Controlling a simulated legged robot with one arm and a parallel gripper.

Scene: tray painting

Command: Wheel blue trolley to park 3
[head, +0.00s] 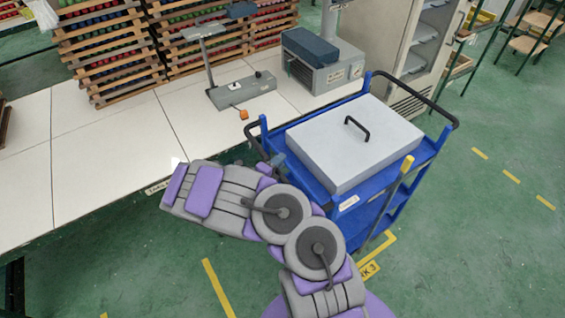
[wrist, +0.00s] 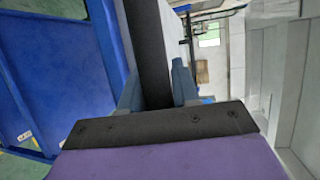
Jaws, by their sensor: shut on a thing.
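The blue trolley (head: 352,224) stands beside the white bench, with a grey lidded box (head: 350,145) on its top tray. Its black handle (head: 249,127) is at the left end, and the handle also runs between my fingers in the wrist view (wrist: 149,50). My gripper (head: 274,163) is shut on this handle; in the wrist view my fingers (wrist: 154,82) sit on both sides of the black bar. The yellow park 3 marking (head: 369,271) is on the floor by the trolley's near corner, partly hidden by my arm and the trolley.
The white bench (head: 105,135) runs along the left, carrying stacked wooden racks (head: 108,45), a grey stand (head: 240,90) and a grey machine (head: 322,62). A pale cabinet (head: 398,40) stands behind the trolley. Green floor (head: 480,230) with yellow dashes is clear on the right.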

